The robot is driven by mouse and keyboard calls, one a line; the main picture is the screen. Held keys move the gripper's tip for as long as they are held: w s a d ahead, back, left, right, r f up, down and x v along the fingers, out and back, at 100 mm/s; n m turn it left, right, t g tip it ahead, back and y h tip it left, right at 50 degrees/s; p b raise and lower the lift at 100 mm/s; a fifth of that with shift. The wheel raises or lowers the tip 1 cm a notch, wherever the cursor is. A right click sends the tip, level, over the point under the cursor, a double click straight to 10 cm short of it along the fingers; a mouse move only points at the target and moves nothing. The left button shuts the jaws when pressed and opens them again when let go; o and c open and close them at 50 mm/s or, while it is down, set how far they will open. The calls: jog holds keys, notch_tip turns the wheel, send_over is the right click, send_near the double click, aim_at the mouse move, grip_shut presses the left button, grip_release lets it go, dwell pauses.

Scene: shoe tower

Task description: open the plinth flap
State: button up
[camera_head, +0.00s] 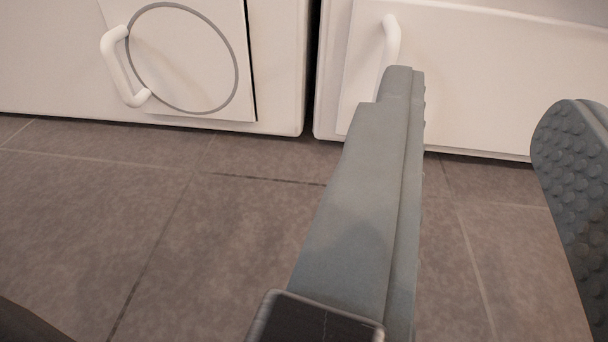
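Two white panels with white bar handles show at the top, low above the floor; I cannot tell which is the plinth flap. The left panel (185,60) has a grey ring and a handle (120,68) on its left side; a thin dark line runs along its right edge. The right panel (365,65) has a handle (391,38) whose lower part is hidden behind my gripper's left finger. My gripper (482,95) is open and empty, its grey fingers wide apart. Its left finger overlaps the right handle in the picture; I cannot tell whether they touch.
The panels sit on two white cabinet fronts with a narrow dark gap (313,60) between them. Brown tiled floor (230,240) lies in front and looks clear. A dark shape shows at the bottom left corner.

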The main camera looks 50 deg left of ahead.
jog(key=s+f, duration=0.4)
jog(key=f, duration=0.2)
send_near(383, 84)
jog(key=shift+y, duration=0.3)
jog(key=x, duration=0.8)
jog(key=shift+w+f, duration=0.15)
grip_shut()
